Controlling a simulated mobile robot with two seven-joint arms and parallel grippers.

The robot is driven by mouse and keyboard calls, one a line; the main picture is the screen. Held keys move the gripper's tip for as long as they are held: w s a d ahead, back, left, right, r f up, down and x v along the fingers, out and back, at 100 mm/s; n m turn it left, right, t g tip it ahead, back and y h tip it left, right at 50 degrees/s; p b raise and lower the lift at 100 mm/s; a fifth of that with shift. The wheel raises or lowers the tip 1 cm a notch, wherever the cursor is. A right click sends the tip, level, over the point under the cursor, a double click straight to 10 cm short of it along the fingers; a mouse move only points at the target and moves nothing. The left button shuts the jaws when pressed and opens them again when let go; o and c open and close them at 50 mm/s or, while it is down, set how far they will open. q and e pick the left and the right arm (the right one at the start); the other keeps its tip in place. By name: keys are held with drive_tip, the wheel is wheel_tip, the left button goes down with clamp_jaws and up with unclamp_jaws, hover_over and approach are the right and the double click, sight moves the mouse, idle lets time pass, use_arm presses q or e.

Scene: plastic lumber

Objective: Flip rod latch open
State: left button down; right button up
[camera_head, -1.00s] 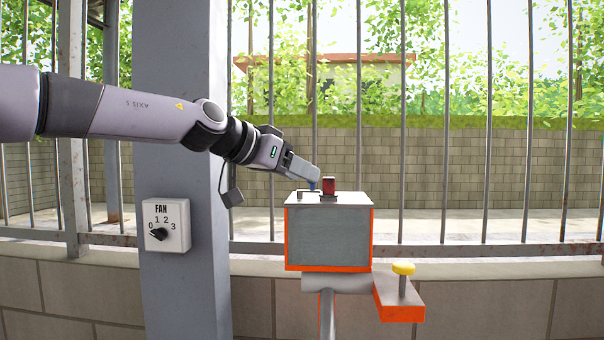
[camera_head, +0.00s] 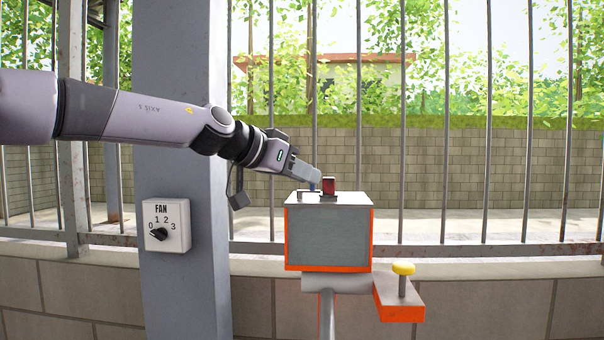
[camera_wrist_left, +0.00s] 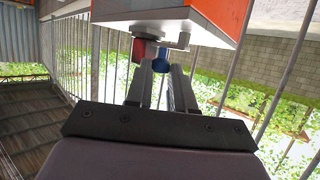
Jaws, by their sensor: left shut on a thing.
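The latch sits on top of a grey box with orange edges (camera_head: 328,240). A small blue piece (camera_wrist_left: 160,65) of the latch shows between my fingertips in the left wrist view. A red upright block (camera_head: 329,187) stands just right of the fingertips, and it also shows in the left wrist view (camera_wrist_left: 138,50). My left gripper (camera_head: 314,178) reaches in from the left, tilted down, shut on the blue latch piece. The fingers partly hide the latch rod, and its exact position is hard to tell. My right gripper is not in view.
A fan dial panel (camera_head: 167,226) is on the grey column (camera_head: 185,290) at left. A yellow knob (camera_head: 403,268) stands on an orange-edged bracket (camera_head: 398,298) low at the right of the box. Metal fence bars (camera_head: 442,150) run behind the box.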

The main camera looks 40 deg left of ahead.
use_arm(q)
drive_tip(key=shift+a, duration=0.1)
drive_tip(key=m+h, duration=0.2)
drive_tip(key=m+g+h, duration=0.1)
drive_tip(key=h, duration=0.1)
drive_tip(key=m+g+h, duration=0.1)
drive_tip(key=m+h, duration=0.1)
drive_tip(key=shift+s+a+m, duration=0.25)
drive_tip(key=shift+a+m, duration=0.05)
drive_tip(key=shift+a, duration=0.05)
drive_tip(key=shift+s+a+m+g+h, duration=0.1)
drive_tip(key=shift+a+m+g+h, duration=0.05)
drive_tip(key=shift+m+g+h, duration=0.7)
drive_tip(key=shift+a+m+g+h, duration=0.1)
drive_tip(key=shift+m+g+h, duration=0.65)
drive_tip(key=shift+m, duration=0.2)
drive_tip(key=shift+m+g, duration=0.3)
drive_tip(key=shift+a+r+m+g+h, duration=0.2)
drive_tip(key=shift+m+g+h, duration=0.4)
drive_tip(key=shift+m+h, duration=0.1)
drive_tip(key=shift+f+m+g, duration=0.1)
drive_tip(key=shift+m+g, duration=0.2)
drive_tip(key=shift+m, duration=0.1)
drive_tip(key=c, duration=1)
unclamp_jaws()
drive_tip(key=shift+s, duration=0.1)
drive_tip(key=shift+n+t, duration=0.4)
drive_tip(key=shift+n, duration=0.1)
